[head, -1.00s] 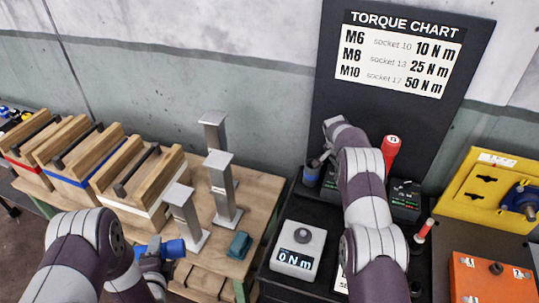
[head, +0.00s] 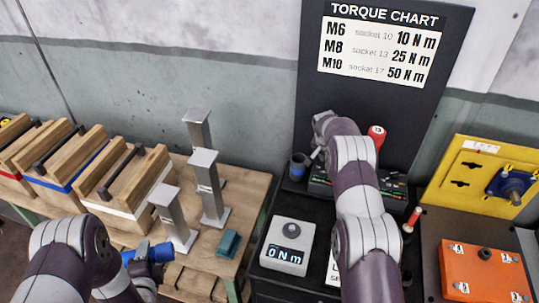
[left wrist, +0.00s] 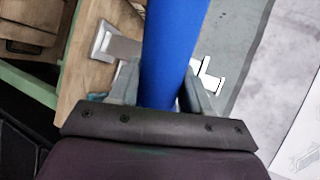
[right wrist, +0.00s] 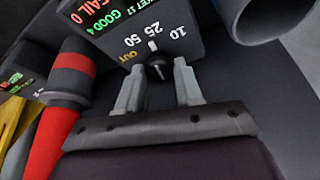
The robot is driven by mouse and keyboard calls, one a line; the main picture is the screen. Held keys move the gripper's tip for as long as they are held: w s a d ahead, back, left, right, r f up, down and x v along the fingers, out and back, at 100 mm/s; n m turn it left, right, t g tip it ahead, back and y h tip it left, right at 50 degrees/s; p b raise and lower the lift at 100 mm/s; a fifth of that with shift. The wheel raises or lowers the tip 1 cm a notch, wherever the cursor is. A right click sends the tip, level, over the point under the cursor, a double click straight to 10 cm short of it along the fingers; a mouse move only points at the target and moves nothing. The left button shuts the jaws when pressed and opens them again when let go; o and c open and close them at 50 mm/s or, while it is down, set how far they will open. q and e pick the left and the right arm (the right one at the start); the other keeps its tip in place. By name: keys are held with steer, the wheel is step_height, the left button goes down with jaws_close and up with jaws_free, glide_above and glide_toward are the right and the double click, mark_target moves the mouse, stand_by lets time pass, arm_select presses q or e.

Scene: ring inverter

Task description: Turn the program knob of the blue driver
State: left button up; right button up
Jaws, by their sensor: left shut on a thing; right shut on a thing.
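My right gripper (right wrist: 159,88) is at a dark panel with a screen; it is shut on the small dark program knob (right wrist: 158,66). The marks OUT, 50, 25 and 10 surround the knob, and a white line stands just under the 25. In the head view my right arm hides the knob and most of the panel (head: 392,190). My left gripper (left wrist: 160,98) is shut on a thick blue cylinder (left wrist: 172,50), which looks like the blue driver.
A red driver (head: 377,134) stands beside my right arm, close to the gripper in the right wrist view (right wrist: 52,140). A dark-blue cup (head: 298,165) is left of it. A white box (head: 290,258) reads 0 N m. Grey posts (head: 204,172) stand on the wooden table.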

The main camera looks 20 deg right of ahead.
arm_select(q)
steer(key=shift+f+b, duration=0.55)
steer(key=shift+f, duration=0.1)
arm_select(e)
steer(key=shift+d+n+t+y, duration=0.1)
steer(key=shift+n+t+y, duration=0.25)
steer(key=shift+n, duration=0.85)
arm_select(q)
steer(key=shift+f+b, duration=0.5)
arm_select(e)
steer(key=shift+d+r+n+t+y, duration=0.1)
steer(key=shift+n+t+y, duration=0.35)
steer(key=shift+n, duration=1.15)
arm_select(q)
steer(key=shift+w+f, duration=0.1)
arm_select(e)
steer(key=o, duration=1)
steer(key=shift+o, duration=0.2)
arm_select(q)
step_height(320, 180, down, 2)
steer(key=shift+f+b, duration=0.1)
steer(key=shift+b, duration=1.05)
arm_select(e)
steer(key=v, duration=1.2)
steer(key=shift+d, duration=0.1)
